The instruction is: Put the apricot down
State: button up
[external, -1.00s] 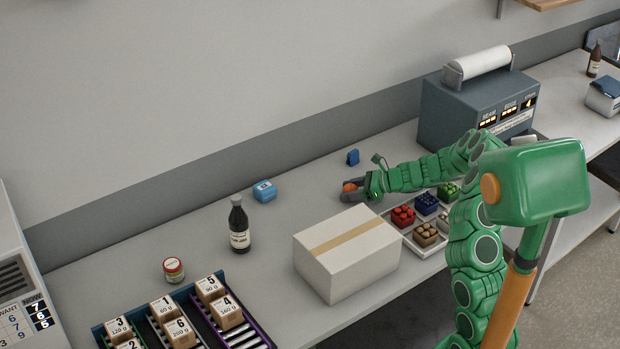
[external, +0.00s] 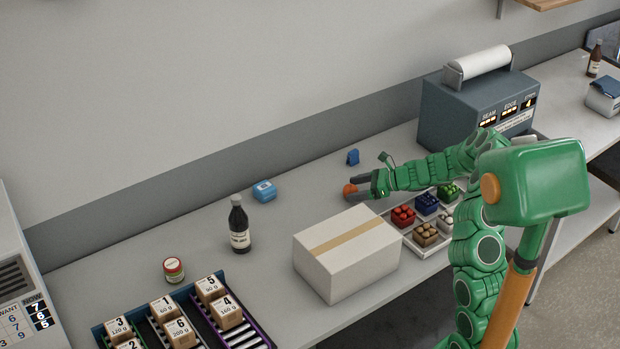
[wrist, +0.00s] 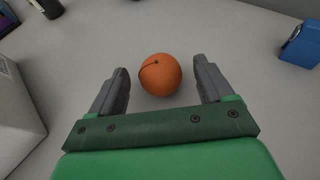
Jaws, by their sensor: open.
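The apricot (wrist: 161,75) is a round orange fruit with a dark stem mark. In the wrist view it rests on the grey counter between the tips of my two grey fingers, with a gap on each side. My gripper (wrist: 161,88) is open around it and not touching it on either side. In the external view the apricot (external: 349,190) shows at the end of my gripper (external: 354,188), behind the cardboard box.
A closed carton (external: 348,252) stands in front of my gripper. A tray of coloured fruit (external: 409,231) lies to its right. A dark bottle (external: 239,224) is farther left.

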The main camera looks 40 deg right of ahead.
jog(key=v, duration=0.9)
jog(key=shift+s+d+r, duration=0.15)
jog(key=shift+s+d, duration=0.05)
jog(key=shift+s, duration=0.05)
